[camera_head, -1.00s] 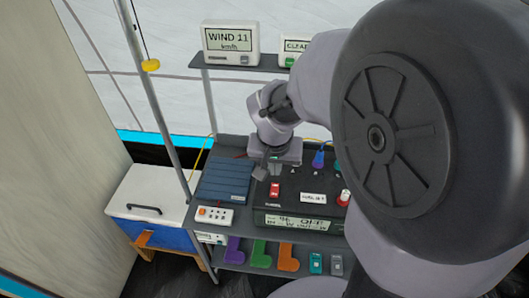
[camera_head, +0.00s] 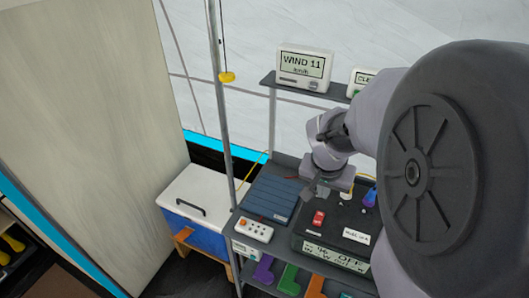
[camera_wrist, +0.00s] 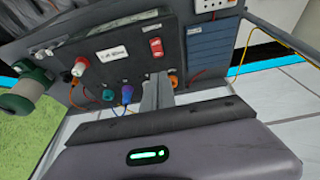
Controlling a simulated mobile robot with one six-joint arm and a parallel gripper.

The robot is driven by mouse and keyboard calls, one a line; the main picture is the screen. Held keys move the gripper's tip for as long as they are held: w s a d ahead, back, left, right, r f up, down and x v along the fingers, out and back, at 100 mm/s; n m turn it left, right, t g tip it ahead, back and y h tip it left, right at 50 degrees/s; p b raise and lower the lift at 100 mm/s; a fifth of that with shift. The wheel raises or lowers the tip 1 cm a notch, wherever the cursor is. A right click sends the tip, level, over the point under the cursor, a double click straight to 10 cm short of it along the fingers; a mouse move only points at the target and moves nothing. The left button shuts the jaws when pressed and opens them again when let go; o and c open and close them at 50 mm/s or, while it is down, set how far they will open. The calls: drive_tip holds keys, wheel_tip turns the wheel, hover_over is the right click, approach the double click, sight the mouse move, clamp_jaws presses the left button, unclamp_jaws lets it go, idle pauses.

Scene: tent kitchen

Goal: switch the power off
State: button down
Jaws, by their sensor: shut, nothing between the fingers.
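A dark power unit (camera_head: 300,241) stands on the shelf, with a red rocker switch (camera_head: 318,217) on its top panel. Its front display (camera_head: 335,257) seems to read "OFF" in the head view. The switch also shows in the wrist view (camera_wrist: 156,47), beyond my fingertips and apart from them. My gripper (camera_head: 322,191) is just behind the switch in the head view, above the unit's back edge. Its fingers are shut and empty in the wrist view (camera_wrist: 157,92). My arm hides the unit's right part in the head view.
A blue ribbed panel (camera_head: 269,197) and a white socket strip (camera_head: 255,230) lie left of the unit. A post (camera_head: 222,110) and a blue cooler (camera_head: 205,233) stand left. A wind display (camera_head: 305,66) is above.

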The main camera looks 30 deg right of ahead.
sight(320, 213)
drive_tip(key=b+x, duration=0.2)
drive_tip(key=x, duration=0.2)
drive_tip(key=b+x, duration=0.2)
drive_tip(key=x, duration=0.3)
drive_tip(key=b+x, duration=0.2)
drive_tip(key=x, duration=0.3)
drive_tip(key=shift+s+a+f, duration=0.1)
drive_tip(key=shift+s+a, duration=0.2)
drive_tip(key=shift+s, duration=0.05)
